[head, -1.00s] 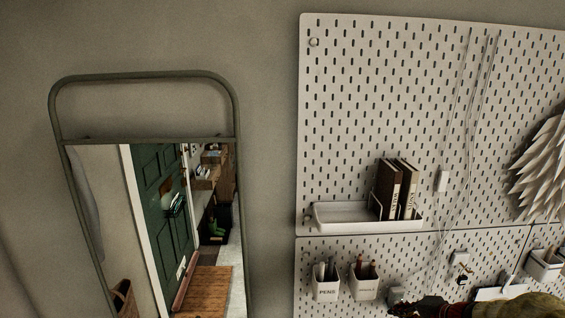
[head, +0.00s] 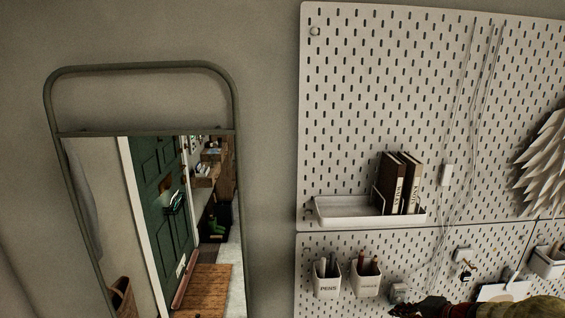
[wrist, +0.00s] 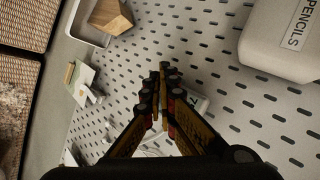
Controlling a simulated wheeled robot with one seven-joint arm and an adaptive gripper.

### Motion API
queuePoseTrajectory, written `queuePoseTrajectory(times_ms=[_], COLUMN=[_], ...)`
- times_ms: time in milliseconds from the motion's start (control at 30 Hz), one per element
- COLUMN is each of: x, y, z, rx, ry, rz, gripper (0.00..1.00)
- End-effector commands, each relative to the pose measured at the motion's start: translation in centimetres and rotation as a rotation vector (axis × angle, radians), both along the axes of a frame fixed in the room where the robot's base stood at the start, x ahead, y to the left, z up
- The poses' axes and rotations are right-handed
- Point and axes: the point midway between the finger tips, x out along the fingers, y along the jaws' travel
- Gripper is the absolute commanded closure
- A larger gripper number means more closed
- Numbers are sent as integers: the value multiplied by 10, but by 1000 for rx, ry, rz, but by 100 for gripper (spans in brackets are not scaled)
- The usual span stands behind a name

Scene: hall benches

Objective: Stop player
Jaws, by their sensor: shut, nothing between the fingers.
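My gripper (wrist: 162,72) shows in the wrist view with its dark, yellow-marked fingers together and nothing between them. It points toward the white pegboard (wrist: 225,83). Behind the fingers, a small pale item with a green mark (wrist: 198,102) is partly hidden; I cannot tell what it is. I cannot make out a player for certain in either view. In the head view, a dark reddish shape (head: 432,309) at the bottom edge may be part of my gripper.
A pegboard (head: 380,90) holds a white shelf tray (head: 345,212) with books (head: 397,183), pen cups (head: 327,282) and hanging cables. A pleated paper shape (head: 545,165) is at right. A framed mirror (head: 150,68) stands at left. In the wrist view, a pencils box (wrist: 277,45) juts out close by.

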Motion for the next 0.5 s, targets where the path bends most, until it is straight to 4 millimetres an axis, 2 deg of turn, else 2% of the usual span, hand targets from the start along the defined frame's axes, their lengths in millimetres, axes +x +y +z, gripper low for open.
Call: queuePoseTrajectory(times_ms=[167,500], x=[-8,-39], y=[-2,-4], z=[2,2], rx=[-2,-3], ry=[-4,-5], rz=[-3,-4], gripper=[100,100])
